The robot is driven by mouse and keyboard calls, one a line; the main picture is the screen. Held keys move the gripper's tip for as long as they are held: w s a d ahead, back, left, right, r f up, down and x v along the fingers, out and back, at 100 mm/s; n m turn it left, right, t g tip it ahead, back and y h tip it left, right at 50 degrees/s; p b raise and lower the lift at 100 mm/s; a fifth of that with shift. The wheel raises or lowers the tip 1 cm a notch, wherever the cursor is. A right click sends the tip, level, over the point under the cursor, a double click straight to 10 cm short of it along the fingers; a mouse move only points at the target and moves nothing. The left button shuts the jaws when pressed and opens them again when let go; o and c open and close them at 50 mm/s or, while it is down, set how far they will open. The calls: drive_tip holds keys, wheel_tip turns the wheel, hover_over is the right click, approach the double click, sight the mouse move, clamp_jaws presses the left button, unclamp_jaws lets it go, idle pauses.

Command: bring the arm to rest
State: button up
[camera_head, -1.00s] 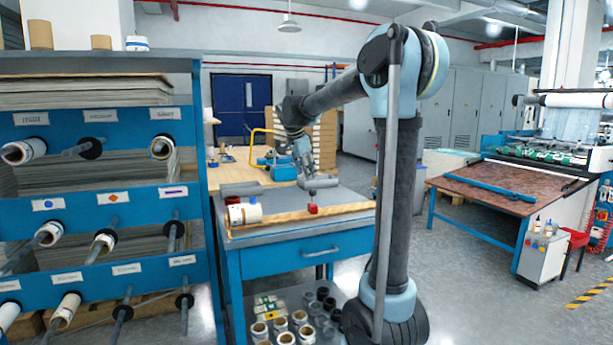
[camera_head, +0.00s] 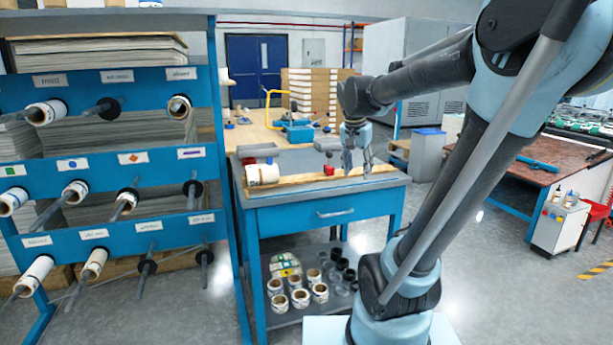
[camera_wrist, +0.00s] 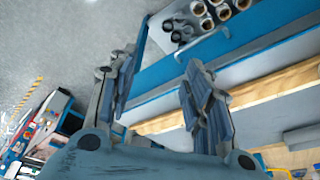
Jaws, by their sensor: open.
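My gripper (camera_head: 357,166) hangs at the end of my bent arm, over the right part of the blue workbench (camera_head: 320,213) in the head view. In the wrist view my gripper (camera_wrist: 158,95) shows its two fingers spread wide apart with nothing between them. Beyond the fingers are the blue bench edge and a pale wooden strip (camera_wrist: 275,90). I cannot tell whether the fingertips touch the bench.
A blue rack (camera_head: 110,170) with rolls on spindles stands at the left. A white roll (camera_head: 262,174) and a red block (camera_head: 328,170) lie on the bench. Several rolls (camera_head: 300,298) sit on its lower shelf. A brown-topped table (camera_head: 535,160) stands at the right.

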drive_tip(key=s+d+f+n+y, duration=0.1)
drive_tip(key=s+f+n, duration=0.5)
drive_tip(key=s+f, duration=1.1)
drive_tip(key=s+d, duration=0.1)
drive_tip(key=s, duration=0.3)
drive_tip(key=shift+d+f+n+g+y, duration=0.2)
drive_tip(key=shift+d+n+g+y, duration=0.1)
drive_tip(key=shift+d+n+g, duration=0.1)
drive_tip(key=shift+w+a+f, duration=0.1)
drive_tip(key=shift+w+f, duration=0.1)
drive_tip(key=shift+w, duration=0.3)
